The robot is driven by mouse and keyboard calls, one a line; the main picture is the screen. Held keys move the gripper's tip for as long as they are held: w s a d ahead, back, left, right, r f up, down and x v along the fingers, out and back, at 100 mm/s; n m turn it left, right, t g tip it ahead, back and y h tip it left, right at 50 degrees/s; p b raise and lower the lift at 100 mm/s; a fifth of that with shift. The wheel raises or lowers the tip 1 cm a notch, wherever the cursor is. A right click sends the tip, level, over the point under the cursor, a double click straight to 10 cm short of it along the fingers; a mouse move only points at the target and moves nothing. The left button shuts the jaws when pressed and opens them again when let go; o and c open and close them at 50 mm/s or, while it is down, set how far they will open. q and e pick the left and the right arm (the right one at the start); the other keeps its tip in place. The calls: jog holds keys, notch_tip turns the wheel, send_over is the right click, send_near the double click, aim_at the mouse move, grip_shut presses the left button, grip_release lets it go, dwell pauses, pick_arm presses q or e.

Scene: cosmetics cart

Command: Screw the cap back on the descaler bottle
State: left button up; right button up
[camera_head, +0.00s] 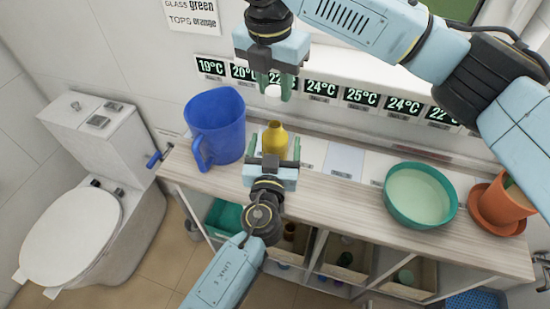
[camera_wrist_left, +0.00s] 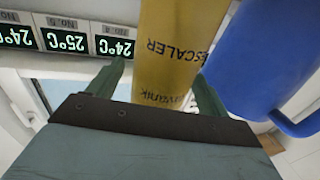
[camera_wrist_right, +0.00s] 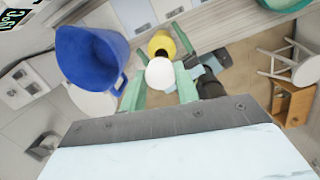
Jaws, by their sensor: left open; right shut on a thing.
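The yellow descaler bottle (camera_head: 274,138) stands upright on the cart top, with its neck uncapped. It also shows in the left wrist view (camera_wrist_left: 172,50), with its lettering upside down. My left gripper (camera_head: 274,148) is open at the near side of the bottle, one finger toward each side; I cannot tell whether they touch it. My right gripper (camera_head: 273,86) is shut on the white cap (camera_head: 273,91) and holds it in the air above the bottle. In the right wrist view the cap (camera_wrist_right: 160,73) sits between the fingertips, with the bottle (camera_wrist_right: 162,44) beyond it.
A blue jug (camera_head: 215,122) stands just left of the bottle, close to my left gripper. A green basin (camera_head: 420,195) and an orange pot (camera_head: 502,200) stand at the right of the cart top. A row of temperature displays (camera_head: 325,90) lines the back. A toilet (camera_head: 75,220) stands at left.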

pick_arm(q)
jog(key=shift+w+d, duration=0.1)
jog(key=shift+w, duration=0.75)
jog(key=c, duration=1.5)
pick_arm(e)
send_over(275, 124)
jog(key=shift+s+f, duration=0.15)
jog(key=shift+f, duration=2.35)
jog(key=shift+f, duration=0.1)
jog(key=shift+f, duration=0.8)
jog(key=shift+f, duration=0.55)
